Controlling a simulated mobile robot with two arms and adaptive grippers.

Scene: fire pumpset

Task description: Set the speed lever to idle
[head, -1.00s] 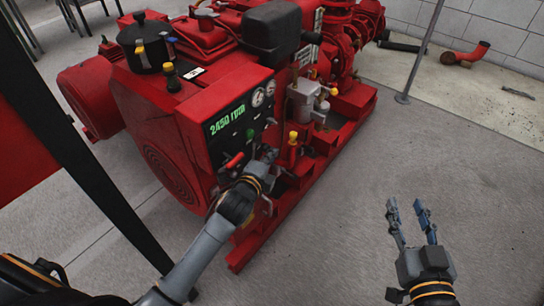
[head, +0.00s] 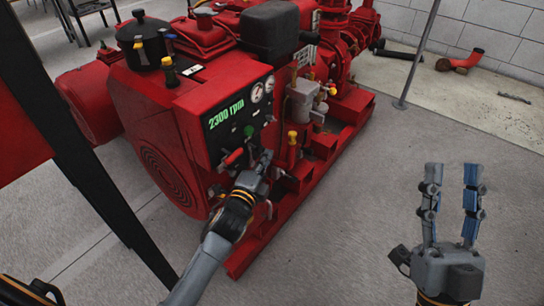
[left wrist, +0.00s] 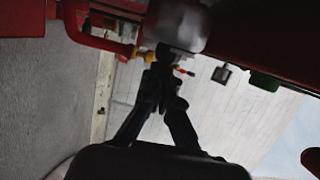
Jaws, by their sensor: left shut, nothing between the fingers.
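The red pump engine (head: 150,112) carries a dark control panel (head: 238,113) whose green display reads 2300 rpm. A red-handled lever (head: 234,157) and a green knob (head: 249,131) sit low on the panel. My left gripper (head: 265,160) is shut and empty, just right of the red-handled lever at the panel's lower right edge. In the left wrist view its fingertips (left wrist: 163,55) meet below a pale grey metal part, near a small red-tipped piece (left wrist: 184,71). I cannot tell whether they touch it or which part is the speed lever. My right gripper (head: 452,170) is open and empty over the floor.
Yellow-capped fittings (head: 292,137) and the red base frame (head: 270,225) lie close to my left gripper. A dark post (head: 110,200) stands at the left, and a thin grey pole (head: 420,55) at the back right.

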